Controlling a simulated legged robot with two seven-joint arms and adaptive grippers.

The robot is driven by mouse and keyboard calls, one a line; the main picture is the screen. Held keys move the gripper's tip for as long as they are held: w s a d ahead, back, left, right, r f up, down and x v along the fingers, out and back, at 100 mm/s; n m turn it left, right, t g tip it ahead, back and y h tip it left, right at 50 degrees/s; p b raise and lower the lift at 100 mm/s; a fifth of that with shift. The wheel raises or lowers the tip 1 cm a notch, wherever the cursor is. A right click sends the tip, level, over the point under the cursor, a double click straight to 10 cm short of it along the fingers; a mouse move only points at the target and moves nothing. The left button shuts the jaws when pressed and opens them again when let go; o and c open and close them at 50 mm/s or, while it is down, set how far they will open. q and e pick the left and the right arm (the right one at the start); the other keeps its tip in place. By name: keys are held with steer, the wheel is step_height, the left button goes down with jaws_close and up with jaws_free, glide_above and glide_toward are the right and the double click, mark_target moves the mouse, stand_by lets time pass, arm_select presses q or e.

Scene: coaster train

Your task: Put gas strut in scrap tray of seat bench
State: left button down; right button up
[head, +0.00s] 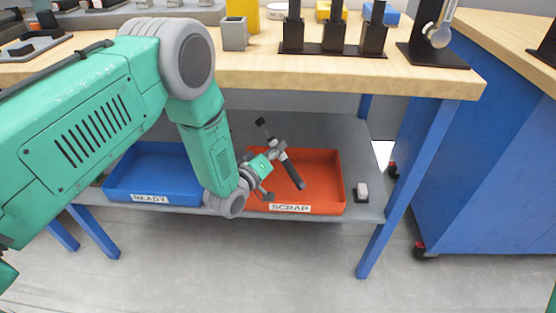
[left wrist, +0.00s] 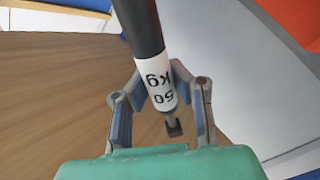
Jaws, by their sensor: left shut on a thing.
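The gas strut (head: 290,168) is a black rod with a pale band. My left gripper (head: 278,153) is shut on it and holds it tilted, over the orange scrap tray (head: 322,170) as seen in the head view. I cannot tell how high above the tray it is. In the left wrist view the strut (left wrist: 143,30) shows its white label reading "50 kg" between the fingers of the left gripper (left wrist: 156,85). The scrap tray sits on the lower shelf of the seat bench (head: 270,72) and carries a "SCRAP" label. My right gripper is not in view.
A blue tray (head: 150,168) labelled "READY" stands left of the scrap tray. A small black and white item (head: 362,192) lies on the shelf to its right. The wooden bench top overhangs the shelf. A blue cabinet (head: 475,150) stands at the right.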

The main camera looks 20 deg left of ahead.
arm_select(q)
steer(key=f, duration=0.1)
steer(key=f+b, duration=0.1)
steer(key=shift+d+f, duration=0.35)
steer(key=shift+d, duration=0.05)
steer(key=shift+a, duration=0.25)
steer(key=shift+a+f+b, duration=0.1)
steer(key=shift+f+b, duration=0.2)
steer(key=shift+f, duration=0.25)
steer(key=c, duration=1.5)
jaws_free()
steer(key=shift+d, duration=0.2)
steer(key=shift+c, duration=0.2)
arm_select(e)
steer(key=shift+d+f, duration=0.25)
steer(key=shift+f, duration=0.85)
arm_select(q)
steer(key=shift+a, duration=0.15)
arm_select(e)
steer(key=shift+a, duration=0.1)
